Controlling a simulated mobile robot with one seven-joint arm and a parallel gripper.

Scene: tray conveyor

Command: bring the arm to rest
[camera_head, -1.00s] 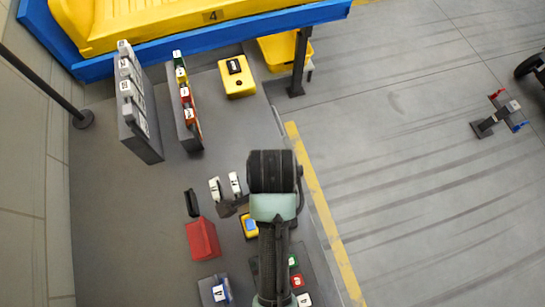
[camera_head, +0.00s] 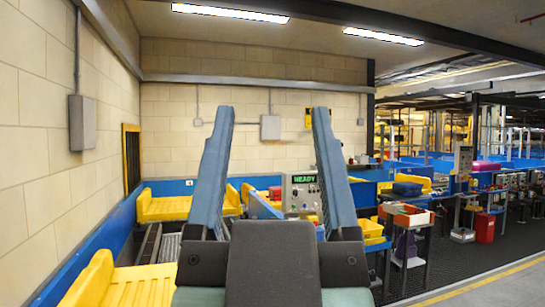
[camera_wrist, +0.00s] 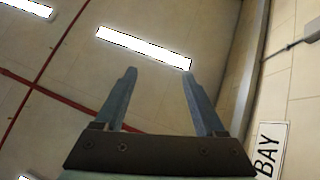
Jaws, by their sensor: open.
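My gripper (camera_head: 272,112) stands upright close in front of the head camera, its two blue-grey fingers wide apart and pointing up. Nothing is between the fingers. The wrist view also shows my gripper (camera_wrist: 159,74) open and empty, with the ceiling and a lit lamp (camera_wrist: 143,48) beyond the fingertips. No held object shows in either view. The gripper's dark body hides part of the conveyor area behind it in the head view.
Yellow trays (camera_head: 165,207) lie along a blue-edged conveyor line at left and centre. A control panel reading "READY" (camera_head: 303,192) stands behind the fingers. A block wall (camera_head: 50,150) is at left. Workbenches with bins (camera_head: 405,216) stand at right, beside open floor (camera_head: 500,290).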

